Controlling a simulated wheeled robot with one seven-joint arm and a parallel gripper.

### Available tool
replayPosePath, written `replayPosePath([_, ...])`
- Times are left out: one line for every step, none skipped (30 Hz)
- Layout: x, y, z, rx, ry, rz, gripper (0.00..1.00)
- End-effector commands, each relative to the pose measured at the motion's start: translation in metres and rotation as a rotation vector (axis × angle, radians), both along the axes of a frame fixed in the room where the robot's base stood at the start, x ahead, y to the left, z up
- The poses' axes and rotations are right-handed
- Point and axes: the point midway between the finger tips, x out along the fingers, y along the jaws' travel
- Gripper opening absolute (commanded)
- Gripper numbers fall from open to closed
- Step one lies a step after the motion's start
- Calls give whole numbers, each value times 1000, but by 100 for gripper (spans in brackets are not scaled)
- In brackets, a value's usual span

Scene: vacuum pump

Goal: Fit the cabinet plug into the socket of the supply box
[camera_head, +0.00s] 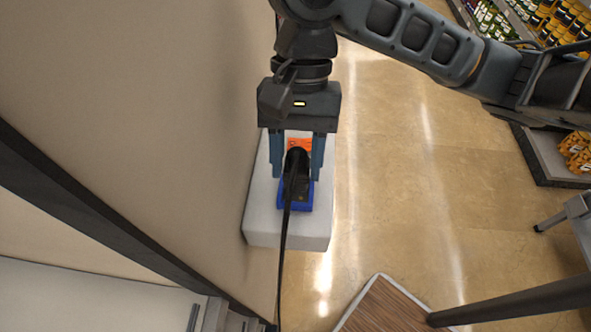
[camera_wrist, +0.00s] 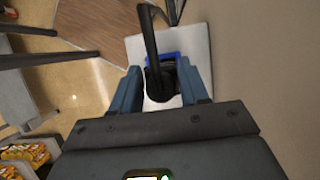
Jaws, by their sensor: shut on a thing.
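My gripper (camera_head: 297,178) is shut on the black cabinet plug (camera_head: 297,160), which sits between its two blue-grey fingers. A black cable (camera_head: 285,235) runs from the plug towards the bottom of the head view. Beneath the plug is a blue part with a dark face (camera_head: 305,207), with an orange part (camera_head: 300,144) behind it, on a pale block (camera_head: 262,215). Which of these is the supply box's socket is hard to tell. In the wrist view the plug (camera_wrist: 160,85) hides most of the blue part (camera_wrist: 166,55). Whether plug and socket touch is hidden.
A beige wall (camera_head: 150,110) stands close on the left of the block. A wood-topped surface (camera_head: 385,308) and a dark bar (camera_head: 515,302) lie at the lower right. Shelves with goods (camera_head: 575,150) stand far right. The floor (camera_head: 400,190) between is clear.

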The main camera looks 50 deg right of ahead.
Motion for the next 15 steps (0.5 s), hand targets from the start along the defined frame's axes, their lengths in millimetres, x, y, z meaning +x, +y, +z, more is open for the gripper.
replayPosePath([1,1,-2,0,0,0,13])
replayPosePath([1,1,-4,0,0,-1,13])
replayPosePath([2,1,-9,1,0,-2,13])
replayPosePath([2,1,-13,1,2,-3,13])
replayPosePath([1,1,-18,1,2,-4,13])
replayPosePath([1,0,-24,0,2,-4,13])
replayPosePath([1,1,-28,0,2,-1,13])
replayPosePath([1,1,-31,0,2,-3,13])
replayPosePath([1,1,-36,1,1,-3,13])
replayPosePath([1,1,-38,1,0,-2,13])
replayPosePath([1,1,-40,1,0,-2,13])
replayPosePath([1,0,-41,0,0,-1,13])
replayPosePath([1,0,-41,0,-1,-1,13])
replayPosePath([1,0,-41,0,-1,-1,13])
replayPosePath([1,0,-41,0,-1,0,13])
